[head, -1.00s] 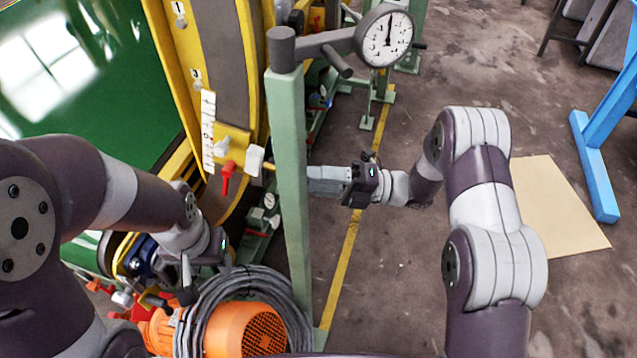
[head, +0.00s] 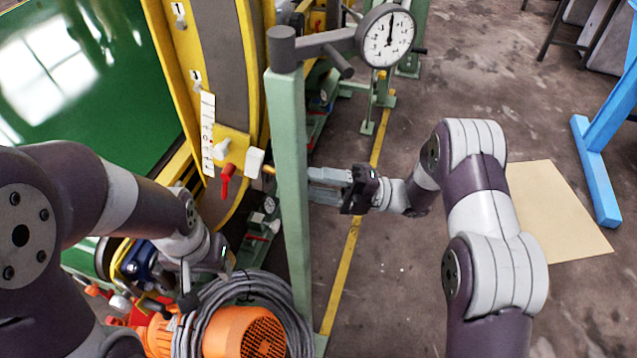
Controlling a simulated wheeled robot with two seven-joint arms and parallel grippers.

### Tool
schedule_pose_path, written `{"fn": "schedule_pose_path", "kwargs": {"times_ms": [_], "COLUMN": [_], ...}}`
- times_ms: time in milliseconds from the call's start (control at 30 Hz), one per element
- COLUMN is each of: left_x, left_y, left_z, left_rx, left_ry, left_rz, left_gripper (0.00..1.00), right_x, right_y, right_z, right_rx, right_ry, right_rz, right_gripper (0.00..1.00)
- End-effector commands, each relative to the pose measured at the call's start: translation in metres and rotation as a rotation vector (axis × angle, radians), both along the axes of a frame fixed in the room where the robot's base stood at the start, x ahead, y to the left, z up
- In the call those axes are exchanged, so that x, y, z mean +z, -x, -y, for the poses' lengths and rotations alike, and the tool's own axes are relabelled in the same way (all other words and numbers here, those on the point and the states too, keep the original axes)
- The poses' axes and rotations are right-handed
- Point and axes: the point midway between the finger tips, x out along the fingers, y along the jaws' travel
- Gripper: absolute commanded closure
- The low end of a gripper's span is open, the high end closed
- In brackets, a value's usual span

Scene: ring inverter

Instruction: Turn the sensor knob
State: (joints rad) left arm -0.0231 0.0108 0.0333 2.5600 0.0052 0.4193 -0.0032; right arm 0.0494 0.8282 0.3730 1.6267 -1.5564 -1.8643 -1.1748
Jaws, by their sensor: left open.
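I cannot tell for certain which part is the sensor knob. A small white knob (head: 221,148), a white block (head: 255,161) and a red lever (head: 227,179) sit on the yellow frame, left of the green post (head: 291,190). My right gripper (head: 326,186) is level with them on the post's right side. Its fingers point left and their tips meet or pass behind the post, so I cannot see what lies between them. My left gripper (head: 187,297) is open, low at the left, pointing down beside the grey cable coil.
A round dial gauge (head: 388,35) sits on an arm from the post's top. The grey cable coil (head: 285,290) and an orange motor (head: 240,332) lie below. A blue stand (head: 598,165) and a beige sheet (head: 560,210) are at the right. Open floor lies between.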

Motion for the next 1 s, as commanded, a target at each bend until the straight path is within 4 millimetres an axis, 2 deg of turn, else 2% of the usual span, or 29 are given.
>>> {"fn": "schedule_pose_path", "kwargs": {"times_ms": [33,67,333,433,567,800,1000], "left_x": [0.0,0.0,0.0,-0.001,-0.005,-0.01,-0.012], "left_y": [0.0,0.0,0.0,0.0,0.0,0.0,0.0], "left_z": [0.0,0.0,0.0,0.0,0.0,0.0,0.0], "left_rx": [0.0,0.0,0.0,0.0,0.0,0.0,0.0], "left_ry": [0.0,0.0,0.0,0.0,0.0,0.0,0.0], "left_rz": [0.0,0.0,0.0,0.0,0.0,0.0,0.0], "left_gripper": [0.48,0.48,0.48,0.48,0.48,0.48,0.48], "right_x": [-0.001,0.0,0.0,-0.003,-0.012,-0.03,-0.036], "right_y": [0.0,0.0,0.0,-0.001,-0.002,-0.004,-0.004], "right_z": [0.0,0.0,0.0,0.007,0.034,0.095,0.12], "right_rx": [-0.002,-0.002,-0.001,-0.003,-0.006,-0.005,-0.003], "right_ry": [0.001,0.001,0.001,0.001,0.0,0.001,0.001], "right_rz": [-0.001,-0.001,0.001,0.0,0.0,0.001,-0.001], "right_gripper": [0.89,0.49,0.48,0.48,0.48,0.48,0.48]}}
